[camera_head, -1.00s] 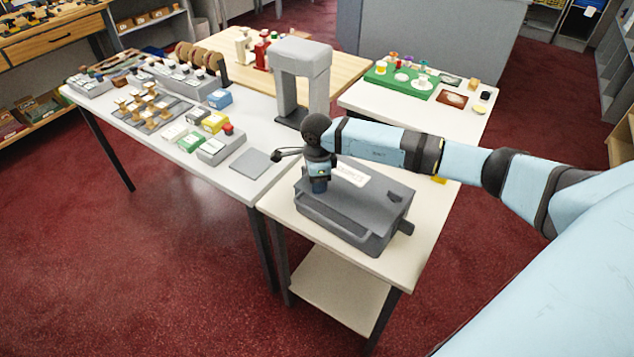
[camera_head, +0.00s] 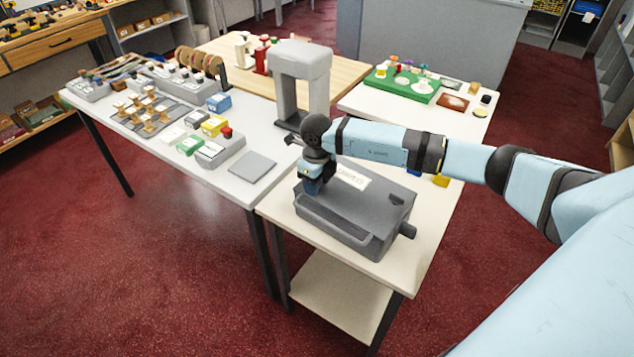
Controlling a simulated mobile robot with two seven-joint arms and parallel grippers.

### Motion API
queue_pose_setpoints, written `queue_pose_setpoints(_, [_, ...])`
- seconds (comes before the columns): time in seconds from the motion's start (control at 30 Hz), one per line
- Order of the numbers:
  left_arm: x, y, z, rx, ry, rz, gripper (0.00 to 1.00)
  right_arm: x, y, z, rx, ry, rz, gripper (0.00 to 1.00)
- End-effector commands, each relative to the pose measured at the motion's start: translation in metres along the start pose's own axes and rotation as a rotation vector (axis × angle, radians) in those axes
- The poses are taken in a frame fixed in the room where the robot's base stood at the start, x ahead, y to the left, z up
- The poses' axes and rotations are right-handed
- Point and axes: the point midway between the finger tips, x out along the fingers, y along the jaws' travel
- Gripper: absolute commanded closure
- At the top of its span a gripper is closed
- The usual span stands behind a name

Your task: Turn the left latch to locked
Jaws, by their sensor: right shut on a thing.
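A dark grey case (camera_head: 345,215) with a white label (camera_head: 352,178) on its lid sits on the small cream table. A dark latch (camera_head: 407,231) sticks out at its right end. My right gripper (camera_head: 312,186) points down at the case's left end and is shut on the left latch there. The gripper and wrist hide that latch, so its angle cannot be seen. My left gripper is not in view.
A grey arch-shaped stand (camera_head: 318,95) rises just behind the case. A flat grey plate (camera_head: 253,166) and several small boxes lie on the long white table (camera_head: 243,192) at left. Blue and yellow blocks (camera_head: 441,181) sit behind my right forearm.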

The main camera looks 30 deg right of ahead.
Motion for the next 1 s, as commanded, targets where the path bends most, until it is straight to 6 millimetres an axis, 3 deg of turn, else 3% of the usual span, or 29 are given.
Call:
queue_pose_setpoints(0.67, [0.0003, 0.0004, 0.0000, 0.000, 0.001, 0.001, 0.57, -0.0005, -0.0004, 0.0001, 0.064, 0.000, 0.000, 0.77])
queue_pose_setpoints(0.7, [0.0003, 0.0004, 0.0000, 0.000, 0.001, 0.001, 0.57, -0.0005, -0.0004, 0.0001, 0.064, -0.001, 0.000, 0.49])
queue_pose_setpoints(0.8, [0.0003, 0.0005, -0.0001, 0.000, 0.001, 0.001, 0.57, -0.0004, -0.0003, 0.0001, 0.064, 0.000, 0.000, 0.28])
queue_pose_setpoints(1.0, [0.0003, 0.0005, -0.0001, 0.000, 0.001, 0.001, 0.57, -0.0003, -0.0002, 0.0001, 0.063, 0.000, 0.000, 0.28])
